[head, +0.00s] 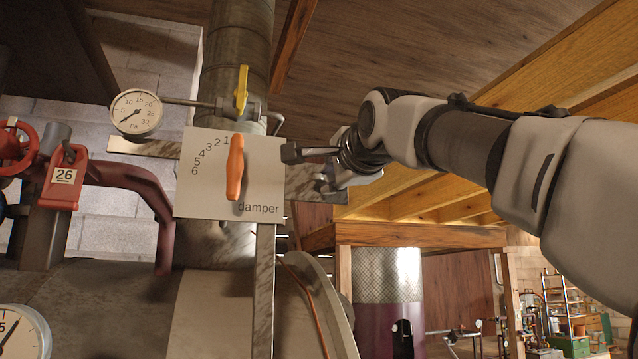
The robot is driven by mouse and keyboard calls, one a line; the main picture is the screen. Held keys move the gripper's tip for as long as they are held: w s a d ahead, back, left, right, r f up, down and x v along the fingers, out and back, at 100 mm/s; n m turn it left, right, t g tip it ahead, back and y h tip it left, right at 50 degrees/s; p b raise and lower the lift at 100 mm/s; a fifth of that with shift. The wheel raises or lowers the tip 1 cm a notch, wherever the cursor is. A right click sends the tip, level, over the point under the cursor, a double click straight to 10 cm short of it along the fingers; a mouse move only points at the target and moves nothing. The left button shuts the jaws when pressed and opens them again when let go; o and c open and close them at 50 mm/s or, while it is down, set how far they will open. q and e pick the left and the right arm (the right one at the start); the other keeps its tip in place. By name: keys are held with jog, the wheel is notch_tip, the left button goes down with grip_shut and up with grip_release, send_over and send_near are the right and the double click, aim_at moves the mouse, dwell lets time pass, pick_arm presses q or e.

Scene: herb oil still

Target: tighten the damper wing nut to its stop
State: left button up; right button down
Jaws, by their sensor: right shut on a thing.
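The white damper plate (205,200) carries the numbers 1 to 6 and the word "damper". Its orange handle (235,167) stands nearly upright, with its top close to the 1. My right gripper (307,168) is at the plate's right edge, in front of the metal bar there. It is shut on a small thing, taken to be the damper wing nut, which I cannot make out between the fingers. How far the nut is turned does not show. My left gripper is out of view.
A pressure gauge (136,112) and a yellow lever (241,90) sit above the plate, by the flue pipe (237,50). A red valve wheel (14,146) and a red tag marked 26 (64,178) are at left. Free space lies below my right arm.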

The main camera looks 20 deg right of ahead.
jog(key=shift+f, duration=0.1)
dwell(0.4)
jog(key=c, duration=1)
grip_release()
jog(key=shift+s+d, duration=0.1)
jog(key=shift+d, duration=0.05)
